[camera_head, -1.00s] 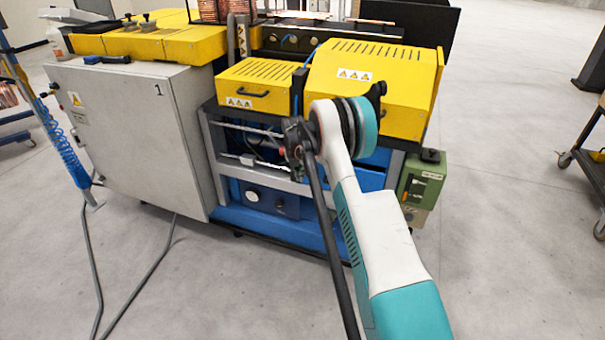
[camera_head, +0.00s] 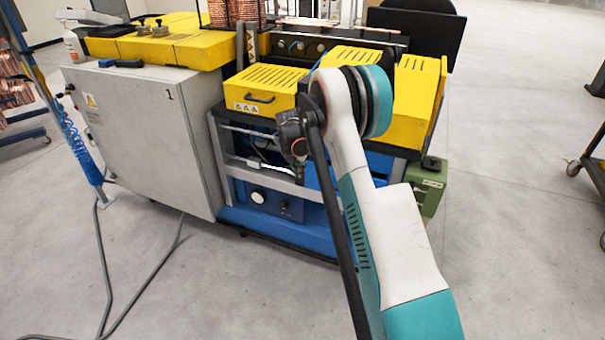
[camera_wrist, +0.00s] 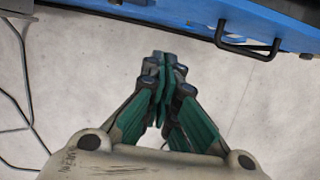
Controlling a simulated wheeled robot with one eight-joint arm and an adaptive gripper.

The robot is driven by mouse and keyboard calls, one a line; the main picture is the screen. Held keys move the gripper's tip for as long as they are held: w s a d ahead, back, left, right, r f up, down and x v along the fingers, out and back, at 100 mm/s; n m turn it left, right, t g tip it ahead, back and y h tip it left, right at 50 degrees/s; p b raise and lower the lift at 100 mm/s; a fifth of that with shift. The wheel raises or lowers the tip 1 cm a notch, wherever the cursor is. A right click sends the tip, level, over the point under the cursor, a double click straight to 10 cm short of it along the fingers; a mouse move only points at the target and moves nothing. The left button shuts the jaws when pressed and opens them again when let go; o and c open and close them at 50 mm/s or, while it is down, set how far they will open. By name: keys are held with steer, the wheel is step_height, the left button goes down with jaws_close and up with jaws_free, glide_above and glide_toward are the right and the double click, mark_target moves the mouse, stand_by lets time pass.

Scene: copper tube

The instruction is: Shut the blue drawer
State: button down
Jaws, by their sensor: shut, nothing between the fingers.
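The blue drawer (camera_wrist: 278,27) shows at the top right of the wrist view, with a black bar handle (camera_wrist: 246,48) on its front. In the head view, blue parts of the machine show beside my arm, but the arm covers much of that area and I cannot tell how far the drawer stands out. My gripper (camera_wrist: 164,62) is shut and empty in the wrist view. It is over bare floor, left of the handle and apart from it.
The machine has yellow covers (camera_head: 262,85) on top and a grey cabinet (camera_head: 145,135) at its left. A green box (camera_head: 428,180) stands at its right side. A hose lies on the floor at left.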

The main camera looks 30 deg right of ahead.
mark_target(311, 180)
steer(key=shift+t+h, duration=0.3)
steer(key=shift+h, duration=0.1)
steer(key=shift+w+d+r+b+x, duration=0.15)
steer(key=shift+d+b+x, duration=0.2)
steer(key=shift+b+x, duration=1.1)
steer(key=shift+w+d+r+b+x, duration=0.15)
steer(key=shift+d+b+x, duration=0.25)
steer(key=shift+x, duration=2)
steer(key=shift+w+d+r+b+x, duration=0.1)
steer(key=shift+d+b+x, duration=0.15)
steer(key=shift+b+x, duration=1.2)
steer(key=shift+w+d+f+p, duration=0.1)
steer(key=shift+d+f+p, duration=0.05)
steer(key=shift+f+p, duration=0.35)
steer(key=shift+d+r, duration=0.1)
steer(key=shift+w+d, duration=0.8)
steer(key=shift+d, duration=0.05)
